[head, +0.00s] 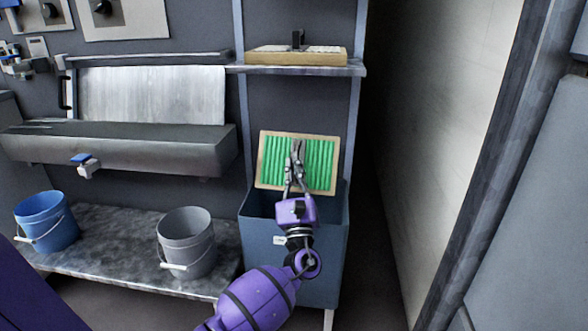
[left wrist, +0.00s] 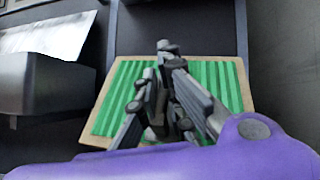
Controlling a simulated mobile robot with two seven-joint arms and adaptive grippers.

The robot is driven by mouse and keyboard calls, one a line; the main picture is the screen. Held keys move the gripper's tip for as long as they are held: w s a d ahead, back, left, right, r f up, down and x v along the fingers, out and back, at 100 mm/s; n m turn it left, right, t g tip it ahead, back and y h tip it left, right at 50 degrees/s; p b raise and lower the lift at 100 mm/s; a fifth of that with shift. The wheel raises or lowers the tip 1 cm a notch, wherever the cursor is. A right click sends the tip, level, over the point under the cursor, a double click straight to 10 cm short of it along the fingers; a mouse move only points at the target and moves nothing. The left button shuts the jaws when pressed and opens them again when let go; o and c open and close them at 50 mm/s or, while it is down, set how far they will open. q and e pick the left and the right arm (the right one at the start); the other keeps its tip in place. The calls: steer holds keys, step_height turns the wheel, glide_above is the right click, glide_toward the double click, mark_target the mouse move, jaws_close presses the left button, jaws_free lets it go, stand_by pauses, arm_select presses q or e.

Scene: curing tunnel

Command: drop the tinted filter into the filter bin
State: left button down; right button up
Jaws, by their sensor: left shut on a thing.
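The tinted filter (head: 320,160) is a green pleated panel in a tan frame. My left gripper (head: 297,146) is shut on it, and the panel stands nearly upright above the open top of the blue-grey filter bin (head: 290,265). The bin's front rim passes behind my arm. In the left wrist view the green filter (left wrist: 221,78) spreads behind the fingers of my left gripper (left wrist: 166,50). The fingers hide the gripped part. My right gripper does not show in either view.
Above the bin, a shelf (head: 300,70) holds a tan-framed flat item (head: 295,56). A metal trough (head: 120,150) is at left. A blue bucket (head: 46,222) and a grey bucket (head: 186,245) stand on a low bench (head: 115,240). A pale wall (head: 440,130) stands right of the bin.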

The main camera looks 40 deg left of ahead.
arm_select(q)
steer(key=c, duration=1.8)
jaws_free()
steer(key=v, duration=1.2)
